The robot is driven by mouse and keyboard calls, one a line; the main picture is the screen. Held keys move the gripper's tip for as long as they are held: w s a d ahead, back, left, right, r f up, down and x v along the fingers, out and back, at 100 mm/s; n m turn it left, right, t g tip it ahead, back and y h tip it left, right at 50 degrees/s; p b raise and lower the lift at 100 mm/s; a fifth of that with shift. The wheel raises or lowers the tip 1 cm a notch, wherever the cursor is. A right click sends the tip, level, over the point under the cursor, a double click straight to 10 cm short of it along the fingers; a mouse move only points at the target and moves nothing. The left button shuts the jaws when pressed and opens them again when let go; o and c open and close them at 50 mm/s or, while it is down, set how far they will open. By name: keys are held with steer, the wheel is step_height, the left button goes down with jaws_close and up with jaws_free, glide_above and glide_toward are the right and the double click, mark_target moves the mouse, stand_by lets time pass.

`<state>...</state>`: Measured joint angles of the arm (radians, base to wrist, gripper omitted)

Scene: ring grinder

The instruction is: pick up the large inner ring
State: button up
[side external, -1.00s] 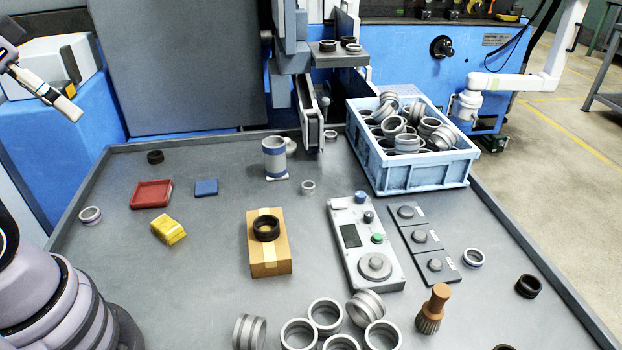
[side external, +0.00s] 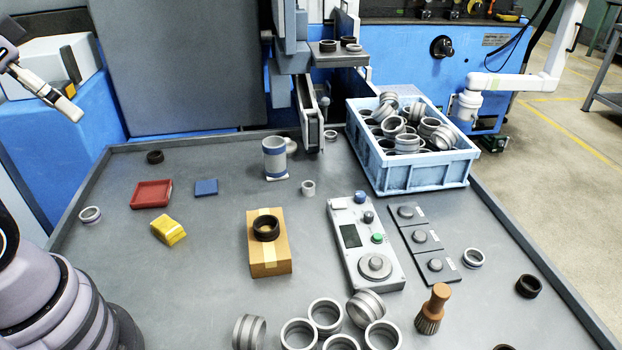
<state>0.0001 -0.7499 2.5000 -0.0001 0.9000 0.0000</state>
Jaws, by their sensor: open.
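Several rings of different sizes and shades lie about, and I cannot tell for sure which is the large inner ring. A dark ring (side external: 266,236) lies on a cardboard box (side external: 270,268) in the middle of the table. A cluster of larger light metal rings (side external: 325,328) is at the front edge, some lying flat and some on their sides. Part of my gripper (side external: 62,103) shows at the far upper left. It is open, with no ring at the visible fingertip, and is well away from the rings. The rest of it is hidden or out of frame.
A blue crate (side external: 412,178) full of rings stands at the back right. A control box (side external: 350,215), grey pads (side external: 420,237) and a brush (side external: 432,318) are to the right. A red tray (side external: 151,207) and yellow block (side external: 169,231) lie left.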

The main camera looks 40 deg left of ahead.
steer(key=w+d+f+n+g+h, duration=0.1)
steer(key=w+d+f+n+h, duration=0.3)
steer(key=w, duration=0.4)
steer(key=w+d+f+n+h, duration=0.3)
steer(key=w+n+h, duration=0.15)
steer(key=w, duration=0.25)
steer(key=w+d+f+n+g+h, duration=0.1)
steer(key=w+d+f+n+h, duration=0.2)
steer(key=w+n, duration=0.4)
steer(key=w+a+f+n+t, duration=0.5)
steer(key=w+f+n, duration=0.2)
steer(key=w+f, duration=0.45)
steer(key=n+t+y, duration=0.3)
steer(key=n+y, duration=0.2)
steer(key=n, duration=0.3)
glide_toward(308, 185)
steer(key=d, duration=0.1)
steer(key=w+d, duration=0.1)
steer(key=d, duration=0.1)
steer(key=shift+w+d+f, duration=0.15)
steer(key=shift+w+f, duration=0.15)
steer(key=shift+w, duration=0.05)
steer(key=shift+a+x, duration=0.15)
steer(key=shift+x, duration=1.35)
steer(key=shift+a+x, duration=0.15)
steer(key=shift+x, duration=1.4)
steer(key=shift+w, duration=0.15)
